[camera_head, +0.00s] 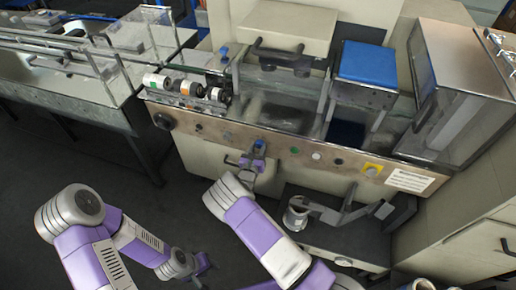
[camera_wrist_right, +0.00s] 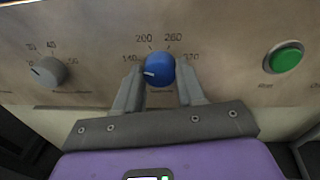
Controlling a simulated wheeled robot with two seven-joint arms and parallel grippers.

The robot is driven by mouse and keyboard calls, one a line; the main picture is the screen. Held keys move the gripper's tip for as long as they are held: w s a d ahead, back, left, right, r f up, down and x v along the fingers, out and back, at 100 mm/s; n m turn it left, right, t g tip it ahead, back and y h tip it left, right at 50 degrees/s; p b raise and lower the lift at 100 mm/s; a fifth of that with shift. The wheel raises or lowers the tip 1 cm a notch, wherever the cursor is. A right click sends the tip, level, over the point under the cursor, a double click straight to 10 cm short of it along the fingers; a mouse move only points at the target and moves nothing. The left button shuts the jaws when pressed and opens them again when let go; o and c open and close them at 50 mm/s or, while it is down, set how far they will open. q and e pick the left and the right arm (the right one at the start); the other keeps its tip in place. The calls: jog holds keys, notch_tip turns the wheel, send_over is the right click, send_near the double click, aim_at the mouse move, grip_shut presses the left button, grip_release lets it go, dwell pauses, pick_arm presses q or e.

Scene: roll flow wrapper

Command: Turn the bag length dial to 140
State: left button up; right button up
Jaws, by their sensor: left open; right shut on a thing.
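The bag length dial (camera_wrist_right: 160,69) is a round blue knob on the metal panel, with a scale around it reading 140, 200, 260 and a partly hidden last number. Its white pointer mark faces left, toward the 140 side and slightly below that label. My right gripper (camera_wrist_right: 161,82) is shut on the dial, one finger on each side. In the head view this gripper (camera_head: 257,155) is at the panel's front, with the blue knob at its tips. My left gripper (camera_head: 206,262) is open and empty, low in front of the machine, away from the panel.
A grey dial (camera_wrist_right: 48,72) is left of the blue one, and a green button (camera_wrist_right: 284,57) is to its right. A yellow-framed switch (camera_head: 373,169) and white label (camera_head: 409,181) are further right.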

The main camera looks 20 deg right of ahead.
jog(key=shift+f+n, duration=0.1)
jog(key=shift+n, duration=0.4)
jog(key=o, duration=1)
jog(key=shift+o, duration=0.2)
jog(key=p+v, duration=0.2)
jog(key=v, duration=0.5)
jog(key=shift+s+a, duration=0.15)
jog(key=shift+s, duration=0.1)
